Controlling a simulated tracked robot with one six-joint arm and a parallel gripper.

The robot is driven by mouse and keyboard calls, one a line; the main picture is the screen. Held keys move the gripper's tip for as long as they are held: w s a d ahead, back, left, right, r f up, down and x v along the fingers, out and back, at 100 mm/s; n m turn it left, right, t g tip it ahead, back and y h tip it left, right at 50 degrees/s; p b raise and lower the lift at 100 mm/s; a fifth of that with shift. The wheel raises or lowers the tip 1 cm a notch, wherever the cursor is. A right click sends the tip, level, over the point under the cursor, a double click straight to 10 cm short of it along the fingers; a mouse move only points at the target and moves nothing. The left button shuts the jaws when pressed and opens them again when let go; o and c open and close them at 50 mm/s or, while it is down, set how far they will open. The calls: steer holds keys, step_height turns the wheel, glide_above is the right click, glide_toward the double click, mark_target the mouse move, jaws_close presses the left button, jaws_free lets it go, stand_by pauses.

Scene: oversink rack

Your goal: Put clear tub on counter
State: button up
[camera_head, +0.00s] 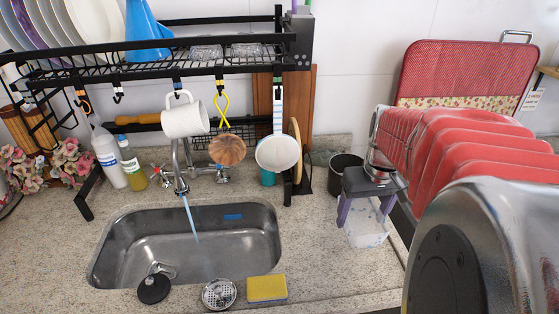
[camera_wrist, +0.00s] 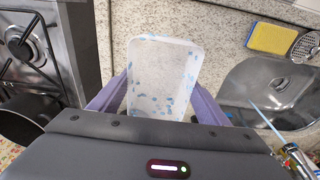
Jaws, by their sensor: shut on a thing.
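The clear tub (camera_head: 366,234) is a translucent box with blue specks. It is between the two purple fingers of my gripper (camera_head: 364,212), to the right of the sink. In the wrist view the tub (camera_wrist: 165,72) fills the space between the fingers, and my gripper (camera_wrist: 158,102) is shut on its sides. The speckled stone counter (camera_head: 325,262) lies beneath it. I cannot tell whether the tub's bottom touches the counter. My gripper hides the tub's upper part in the head view.
The steel sink (camera_head: 190,262) is left of the tub, with water running from the tap. A yellow sponge (camera_head: 267,288) and a drain strainer (camera_head: 219,294) lie at its front edge. A dark pot (camera_head: 346,164) stands behind my gripper. A stove (camera_wrist: 38,45) shows in the wrist view.

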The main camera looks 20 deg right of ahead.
mark_target(359, 228)
stand_by(0.3)
steer(key=shift+f, duration=3.15)
steer(key=shift+f, duration=1.85)
steer(key=shift+f, duration=0.1)
steer(key=o, duration=1)
steer(key=shift+o, duration=0.2)
